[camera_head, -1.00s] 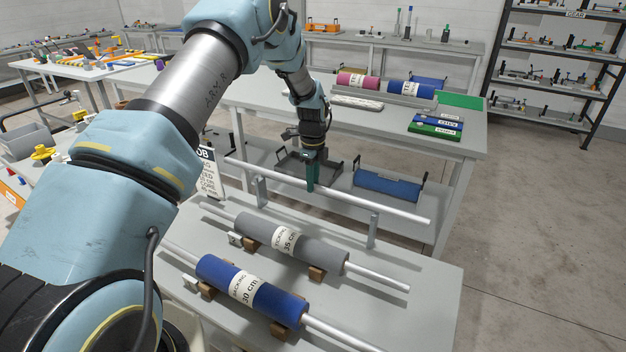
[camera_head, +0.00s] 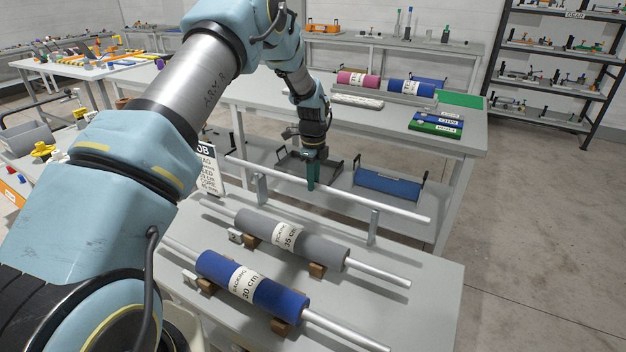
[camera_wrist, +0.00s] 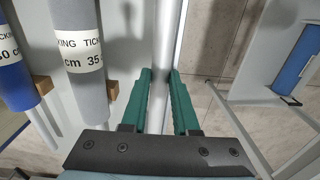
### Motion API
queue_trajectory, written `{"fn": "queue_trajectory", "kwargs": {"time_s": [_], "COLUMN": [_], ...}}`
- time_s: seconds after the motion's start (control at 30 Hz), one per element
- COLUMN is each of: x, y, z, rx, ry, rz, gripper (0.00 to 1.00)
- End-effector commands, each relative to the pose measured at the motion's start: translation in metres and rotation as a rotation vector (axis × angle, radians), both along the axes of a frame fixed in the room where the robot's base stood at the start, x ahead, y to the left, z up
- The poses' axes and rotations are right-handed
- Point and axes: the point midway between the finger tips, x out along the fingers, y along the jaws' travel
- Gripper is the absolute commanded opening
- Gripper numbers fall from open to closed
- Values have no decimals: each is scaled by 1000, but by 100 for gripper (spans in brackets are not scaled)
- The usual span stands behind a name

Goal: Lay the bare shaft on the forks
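The bare shaft (camera_head: 345,195) is a long pale metal rod with no roll on it. In the head view it runs across the left fork (camera_head: 261,188) and the right fork (camera_head: 373,228), level with their tops. I cannot tell whether it bears on them or hangs just above. My gripper (camera_head: 311,184) points down at the shaft between the two forks. In the wrist view my green fingers (camera_wrist: 160,75) lie on either side of the shaft (camera_wrist: 168,40), close against it. The fork tops are partly hidden by the shaft.
In front lie a grey 35 cm roll (camera_head: 322,248) and a blue 30 cm roll (camera_head: 275,293), each on a shaft over wooden blocks. A job sign (camera_head: 209,172) stands left of the forks. Behind is a long bench (camera_head: 360,125) with a blue bin (camera_head: 388,184) below.

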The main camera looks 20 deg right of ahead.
Motion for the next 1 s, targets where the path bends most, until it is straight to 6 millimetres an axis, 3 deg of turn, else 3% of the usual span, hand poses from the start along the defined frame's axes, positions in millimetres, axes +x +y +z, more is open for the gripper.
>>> {"fn": "queue_trajectory", "kwargs": {"time_s": [0.03, 0.27, 0.37, 0.73, 1.0], "x": [-5, -5, -4, -4, -5], "y": [5, 5, 5, 5, 5], "z": [-20, -14, -1, 82, 110], "rx": [12, 10, 8, -3, -3], "ry": [14, 11, 8, -4, -5], "rz": [0, 1, 1, 0, 0], "gripper": [39, 63, 63, 63, 63]}}
